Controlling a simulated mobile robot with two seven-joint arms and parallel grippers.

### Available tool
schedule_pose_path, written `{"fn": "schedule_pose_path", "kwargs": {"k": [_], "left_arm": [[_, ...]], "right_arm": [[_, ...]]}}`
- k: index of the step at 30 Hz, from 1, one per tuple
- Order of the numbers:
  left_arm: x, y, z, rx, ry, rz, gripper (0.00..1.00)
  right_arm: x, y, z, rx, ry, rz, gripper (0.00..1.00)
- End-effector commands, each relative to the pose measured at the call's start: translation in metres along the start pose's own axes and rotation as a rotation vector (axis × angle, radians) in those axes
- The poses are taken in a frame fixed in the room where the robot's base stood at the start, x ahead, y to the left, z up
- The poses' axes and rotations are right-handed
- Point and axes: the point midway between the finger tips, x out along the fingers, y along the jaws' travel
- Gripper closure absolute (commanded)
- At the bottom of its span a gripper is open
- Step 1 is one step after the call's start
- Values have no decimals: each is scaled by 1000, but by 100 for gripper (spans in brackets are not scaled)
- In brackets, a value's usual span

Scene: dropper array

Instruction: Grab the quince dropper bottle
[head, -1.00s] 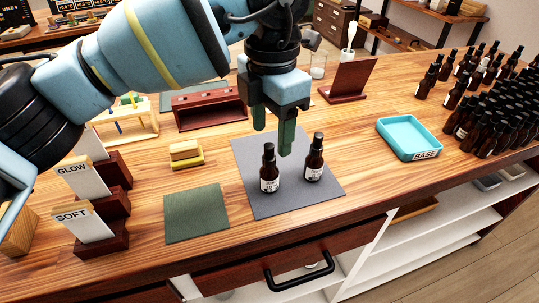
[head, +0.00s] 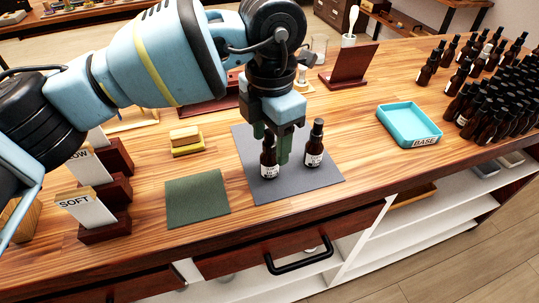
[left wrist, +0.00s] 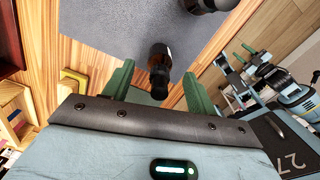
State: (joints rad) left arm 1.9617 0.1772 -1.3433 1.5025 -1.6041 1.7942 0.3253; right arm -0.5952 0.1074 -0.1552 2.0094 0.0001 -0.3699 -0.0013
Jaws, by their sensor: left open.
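Two brown dropper bottles with black caps stand upright on a grey mat (head: 305,185): a left bottle (head: 269,163) and a right bottle (head: 314,150). Their label names are too small to read, so I cannot tell which is quince. My left gripper (head: 271,146) is open, pointing down, with its green fingers either side of the left bottle's upper part. In the left wrist view the left bottle's cap (left wrist: 159,82) lies between the fingers, with visible gaps to both. The right bottle shows partly at the top edge there. My right gripper is not in view.
A turquoise tray (head: 409,123) marked BASE stands to the right, before a crowd of dark bottles (head: 490,108). A green mat (head: 197,198), yellow blocks (head: 186,143) and a SOFT card (head: 85,207) lie left. Bare wood lies between grey mat and tray.

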Motion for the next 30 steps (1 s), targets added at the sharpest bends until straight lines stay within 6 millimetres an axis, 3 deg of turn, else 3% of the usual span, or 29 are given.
{"fn": "schedule_pose_path", "kwargs": {"k": [6,14,25,30], "left_arm": [[22,0,-1,-1,-1,1,43],[24,0,-1,0,-1,1,43],[24,0,-1,0,-1,1,91],[23,0,0,0,-2,1,93]], "right_arm": [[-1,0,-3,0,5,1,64],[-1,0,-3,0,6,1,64],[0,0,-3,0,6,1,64],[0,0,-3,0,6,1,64]]}}
